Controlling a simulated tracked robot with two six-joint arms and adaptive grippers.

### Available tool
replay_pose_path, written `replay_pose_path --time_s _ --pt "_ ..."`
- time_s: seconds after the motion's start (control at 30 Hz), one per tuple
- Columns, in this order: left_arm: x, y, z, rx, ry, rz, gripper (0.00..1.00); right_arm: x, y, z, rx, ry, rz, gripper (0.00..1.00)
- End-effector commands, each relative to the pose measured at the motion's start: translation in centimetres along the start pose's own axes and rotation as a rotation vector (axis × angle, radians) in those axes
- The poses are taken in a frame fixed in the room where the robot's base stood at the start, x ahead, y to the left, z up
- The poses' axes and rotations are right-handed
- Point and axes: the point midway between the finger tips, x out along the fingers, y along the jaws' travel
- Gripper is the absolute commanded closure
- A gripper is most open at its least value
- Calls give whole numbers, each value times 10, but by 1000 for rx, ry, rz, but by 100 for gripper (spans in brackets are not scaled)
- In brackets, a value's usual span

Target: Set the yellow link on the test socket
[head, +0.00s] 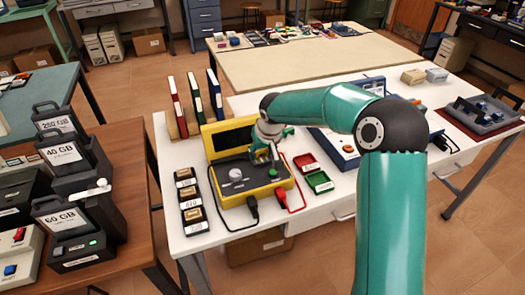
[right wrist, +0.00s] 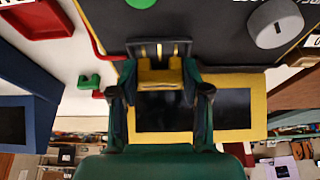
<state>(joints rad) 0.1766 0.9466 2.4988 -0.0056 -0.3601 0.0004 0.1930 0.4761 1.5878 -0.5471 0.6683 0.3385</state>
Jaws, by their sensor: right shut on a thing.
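My right gripper (head: 265,155) is over the back right part of the yellow tester's (head: 228,200) dark panel, in front of its upright lid. In the right wrist view my right gripper (right wrist: 160,88) is shut on the yellow link (right wrist: 158,74). A dark fitting with bright upright strips (right wrist: 158,48), apparently the test socket, shows right beside the link against the panel. I cannot tell whether link and socket touch. In the head view the gripper mostly hides both. My left gripper is not in view.
A grey knob (head: 236,174) is on the panel. Black (head: 253,210) and red (head: 290,197) clips lie in front of the case. A red tray (head: 306,163) and green tray (head: 320,181) stand right of it, several labelled blocks (head: 190,196) left. Binders (head: 195,105) stand behind.

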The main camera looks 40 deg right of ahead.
Motion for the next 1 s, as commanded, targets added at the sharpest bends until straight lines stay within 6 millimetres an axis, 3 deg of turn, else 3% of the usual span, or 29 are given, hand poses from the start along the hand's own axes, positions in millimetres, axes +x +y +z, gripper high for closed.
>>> replay_pose_path --time_s 0.47,1.0 --pt "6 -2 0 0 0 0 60 6 0 3 1 1 0 77" --pt "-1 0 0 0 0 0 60 -5 0 -2 0 2 0 77"
